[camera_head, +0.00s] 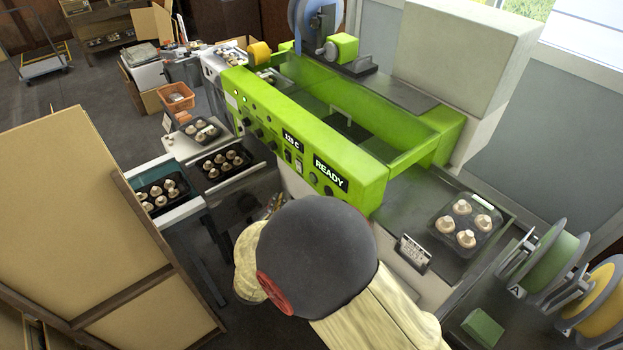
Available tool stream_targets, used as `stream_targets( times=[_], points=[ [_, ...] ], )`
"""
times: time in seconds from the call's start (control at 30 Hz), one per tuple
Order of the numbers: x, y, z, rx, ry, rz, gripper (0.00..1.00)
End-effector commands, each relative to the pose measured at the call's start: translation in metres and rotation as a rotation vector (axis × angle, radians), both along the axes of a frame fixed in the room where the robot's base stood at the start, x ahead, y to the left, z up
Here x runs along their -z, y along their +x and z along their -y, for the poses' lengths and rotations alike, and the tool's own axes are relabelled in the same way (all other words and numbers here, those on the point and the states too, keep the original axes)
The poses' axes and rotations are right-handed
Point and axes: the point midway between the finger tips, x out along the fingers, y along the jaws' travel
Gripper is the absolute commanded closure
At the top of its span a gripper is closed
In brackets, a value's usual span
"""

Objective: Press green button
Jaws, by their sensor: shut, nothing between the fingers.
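The green machine (300,135) has a sloping control panel with dark knobs, small round buttons (313,177), a temperature display (292,141) and a display reading READY (331,174). The buttons are too small to tell which one is green. My gripper (272,205) shows only in small part, low in front of the panel and just beyond my arm. Its fingers are shut and empty. My dark rounded arm joint hides most of it and the machine's lower front. I cannot tell whether the fingertips touch the panel.
A black tray of mushrooms (490,228) sits on the machine's right-hand outfeed. More mushroom trays (205,176) stand at the left. Green and yellow reels (555,262) stand at the lower right.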

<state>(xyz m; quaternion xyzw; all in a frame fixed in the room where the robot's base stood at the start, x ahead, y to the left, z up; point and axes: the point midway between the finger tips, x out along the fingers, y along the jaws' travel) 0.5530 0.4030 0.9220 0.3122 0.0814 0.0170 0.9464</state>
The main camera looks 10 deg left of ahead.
Motion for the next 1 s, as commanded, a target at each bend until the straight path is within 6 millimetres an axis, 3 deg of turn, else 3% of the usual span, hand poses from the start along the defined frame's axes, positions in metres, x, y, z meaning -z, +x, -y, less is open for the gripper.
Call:
stream_targets(
  times=[0.6,1.0],
  points=[
    [0.001,0.054,0.047,0.002,0.001,0.0,1.0],
    [0.0,0.065,0.056,0.001,0.0,-0.001,1.0]
  ],
)
